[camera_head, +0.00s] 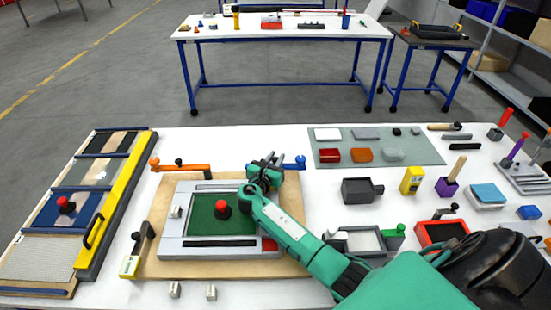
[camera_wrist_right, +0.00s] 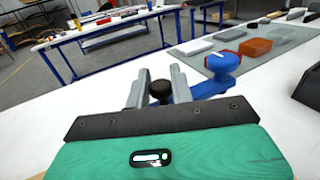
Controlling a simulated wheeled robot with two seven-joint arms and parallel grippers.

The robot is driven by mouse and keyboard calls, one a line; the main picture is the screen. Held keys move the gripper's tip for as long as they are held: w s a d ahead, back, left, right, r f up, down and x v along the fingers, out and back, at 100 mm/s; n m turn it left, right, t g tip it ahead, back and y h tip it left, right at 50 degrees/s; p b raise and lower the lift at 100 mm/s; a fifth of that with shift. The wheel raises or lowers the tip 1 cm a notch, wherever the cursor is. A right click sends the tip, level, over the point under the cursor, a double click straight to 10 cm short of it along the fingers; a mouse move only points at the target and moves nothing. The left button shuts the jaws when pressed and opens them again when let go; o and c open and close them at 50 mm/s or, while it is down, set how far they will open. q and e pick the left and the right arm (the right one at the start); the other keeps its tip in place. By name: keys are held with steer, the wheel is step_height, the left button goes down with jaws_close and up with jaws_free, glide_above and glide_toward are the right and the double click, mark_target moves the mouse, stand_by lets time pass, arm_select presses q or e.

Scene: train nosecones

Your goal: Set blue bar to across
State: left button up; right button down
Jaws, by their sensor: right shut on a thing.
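The blue bar (camera_head: 291,163) is at the back right corner of the wooden board (camera_head: 160,214), mostly hidden by my right gripper (camera_head: 268,165). Its round blue end knob (camera_head: 301,162) sticks out to the right of the gripper. In the right wrist view the blue bar (camera_wrist_right: 213,84) runs from between the fingers out to the right, to the knob. My right gripper (camera_wrist_right: 160,92) is shut on the bar's black knob (camera_wrist_right: 160,91), one grey finger on each side. The bar's far left part is hidden. My left gripper is not in view.
An orange bar (camera_head: 192,168) lies at the board's back left and a yellow-ended handle (camera_head: 130,266) at its left. A grey frame with a green panel (camera_head: 204,221) and red knob (camera_head: 222,208) sits on the board. Trays and blocks fill the right; a yellow rail (camera_head: 117,205) stands left.

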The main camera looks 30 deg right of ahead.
steer(key=shift+s+a+m+g+h, duration=0.2)
steer(key=shift+m+g, duration=0.1)
steer(key=shift+g, duration=0.1)
steer(key=shift+s+a+m+g+h, duration=0.1)
steer(key=shift+m+g+h, duration=0.1)
steer(key=shift+m+g, duration=0.15)
steer(key=c, duration=1.3)
jaws_free()
steer(key=shift+o, duration=0.2)
steer(key=b+v, duration=0.1)
steer(key=v, duration=0.5)
steer(key=shift+s+a+f+b, duration=0.1)
steer(key=shift+s+a+b, duration=0.05)
steer(key=shift+b, duration=0.25)
steer(key=shift+s+a, duration=0.25)
steer(key=shift+a, duration=0.2)
steer(key=shift+c, duration=0.4)
